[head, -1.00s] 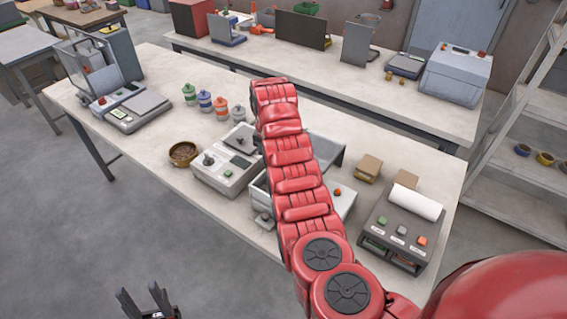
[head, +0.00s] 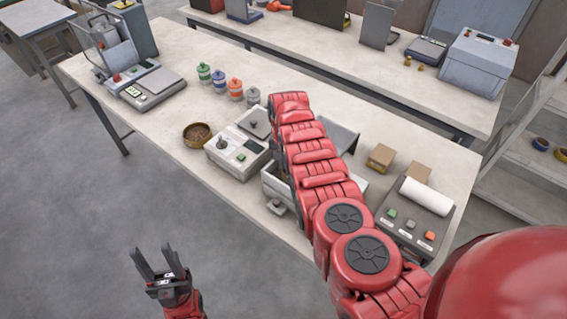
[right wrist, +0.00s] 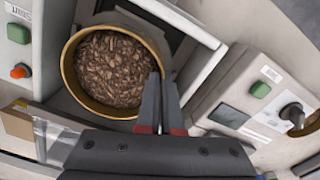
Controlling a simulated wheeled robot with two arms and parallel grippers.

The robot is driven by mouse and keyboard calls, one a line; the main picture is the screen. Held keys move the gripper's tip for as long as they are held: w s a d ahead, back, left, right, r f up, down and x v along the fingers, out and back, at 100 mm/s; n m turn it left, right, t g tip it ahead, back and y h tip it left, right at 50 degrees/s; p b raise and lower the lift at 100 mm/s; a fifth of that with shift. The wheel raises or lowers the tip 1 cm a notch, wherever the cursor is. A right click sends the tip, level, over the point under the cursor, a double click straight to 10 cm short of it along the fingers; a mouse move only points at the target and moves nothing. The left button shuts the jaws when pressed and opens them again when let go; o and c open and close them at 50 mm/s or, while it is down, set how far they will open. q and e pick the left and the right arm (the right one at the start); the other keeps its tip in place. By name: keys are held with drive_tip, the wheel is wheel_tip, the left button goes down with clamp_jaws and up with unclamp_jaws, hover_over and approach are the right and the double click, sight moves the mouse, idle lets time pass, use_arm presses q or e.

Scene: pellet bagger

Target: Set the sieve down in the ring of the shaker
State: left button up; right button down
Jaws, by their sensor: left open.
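The sieve (right wrist: 112,68), a round brass-rimmed pan filled with brown flakes, shows in the right wrist view. My right gripper (right wrist: 163,82) has its two dark fingers close together on the rim, pinching it. In the head view my red right arm hides this sieve and the right gripper. Below it is a pale machine with a raised grey panel (head: 340,136), probably the shaker; its ring is hidden, and I cannot tell whether the sieve touches it. My left gripper (head: 156,257) is open and empty, in front of the table over the floor.
A pale machine with a knob (head: 238,152) stands left of the arm, with a brown-filled bowl (head: 197,134) beside it. Several small jars (head: 219,80) stand behind. Cardboard boxes (head: 381,157) and a machine with a white roll (head: 427,195) are right.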

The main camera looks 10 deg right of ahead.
drive_tip(key=shift+w+f, duration=0.1)
drive_tip(key=shift+f, duration=0.15)
drive_tip(key=c, duration=1.1)
unclamp_jaws()
